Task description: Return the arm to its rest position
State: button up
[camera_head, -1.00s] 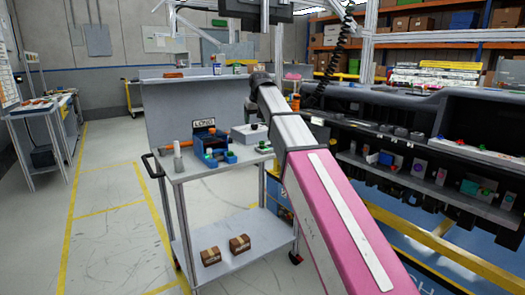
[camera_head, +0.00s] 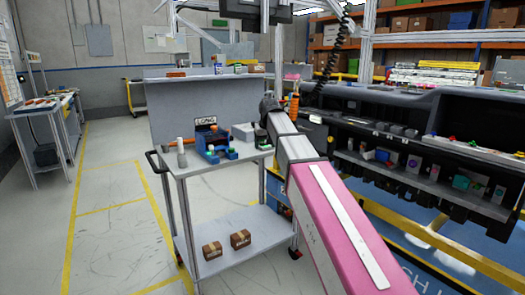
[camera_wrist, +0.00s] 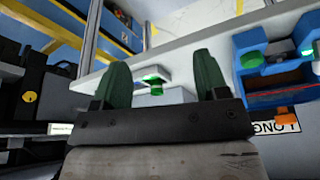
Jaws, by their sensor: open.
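My gripper is at the end of my pink and grey arm. In the wrist view my gripper (camera_wrist: 160,80) is open, with two green fingers apart and nothing held between them. Beyond the fingers, a small green-topped item on a light block (camera_wrist: 153,83) shows on the cart. In the head view the arm reaches forward between the cart (camera_head: 215,168) and the dashboard module (camera_head: 440,160); the fingertips cannot be made out there.
The cart carries a blue holder (camera_head: 212,142), a white box (camera_head: 243,131) and a white cylinder (camera_head: 181,150). Two brown boxes (camera_head: 240,238) are on its lower shelf. A yellow rail (camera_head: 430,235) runs below the dashboard. Floor left of the cart is clear.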

jog(key=s+d+f+m+g, duration=0.1)
jog(key=s+d+f, duration=0.25)
jog(key=f, duration=0.45)
jog(key=s+d+f, duration=0.3)
jog(key=s+f, duration=0.1)
jog(key=f, duration=0.3)
jog(key=s+d+f+m+g, duration=0.1)
jog(key=s+d+f, duration=0.3)
jog(key=f, duration=0.4)
jog(key=s+d+f, duration=0.3)
jog(key=s+f, duration=0.4)
jog(key=s, duration=0.1)
jog(key=s+d+f+m+g+h, duration=0.1)
jog(key=s+d+f, duration=0.3)
jog(key=s+f, duration=0.3)
jog(key=shift+s+d+f+g, duration=0.15)
jog(key=shift+s+f+g, duration=0.2)
jog(key=shift+s, duration=0.35)
